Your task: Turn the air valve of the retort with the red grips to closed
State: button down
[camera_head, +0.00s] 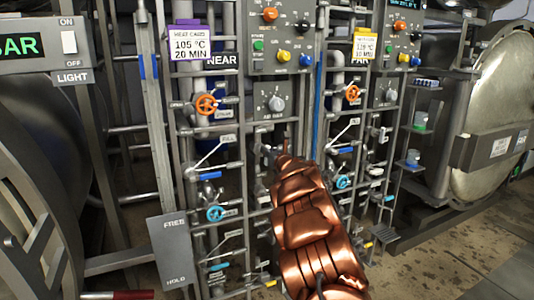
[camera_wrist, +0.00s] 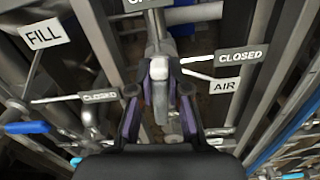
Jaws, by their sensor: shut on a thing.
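In the wrist view, the fingers of my gripper (camera_wrist: 160,112) stand on both sides of a grey valve lever with a pale end (camera_wrist: 160,68), shut on it. An AIR tag (camera_wrist: 227,85) and a CLOSED tag (camera_wrist: 241,59) are just right of this air valve. The lever points along the fingers; its exact angle against the CLOSED mark is hard to tell. In the head view, the gripper's tip is at the pipework below the NEAR panel, and my copper arm hides most of the valve. A dark red grip (camera_head: 132,295) shows at the lower left, beside the left retort (camera_head: 45,140).
Orange handwheels (camera_head: 206,104) and blue handwheels (camera_head: 216,213) sit on pipes around my arm. A FREE/HOLD plate (camera_head: 174,250) stands lower left. Another retort with a round door (camera_head: 495,110) is at right. A FILL tag (camera_wrist: 43,34) and blue lever (camera_wrist: 27,127) lie left.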

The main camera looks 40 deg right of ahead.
jog(key=m, duration=0.3)
jog(key=shift+d, duration=0.25)
jog(key=m+p, duration=0.1)
jog(key=m, duration=0.3)
jog(key=f+m+p, duration=0.1)
jog(key=m, duration=0.4)
jog(key=d+m+p, duration=0.1)
jog(key=m, duration=0.3)
jog(key=shift+s+d+f, duration=0.1)
jog(key=shift+s+f, duration=0.15)
jog(key=shift+f+m, duration=0.1)
jog(key=shift+m, duration=0.3)
jog(key=c, duration=1.1)
grip_release()
jog(key=shift+f, duration=0.1)
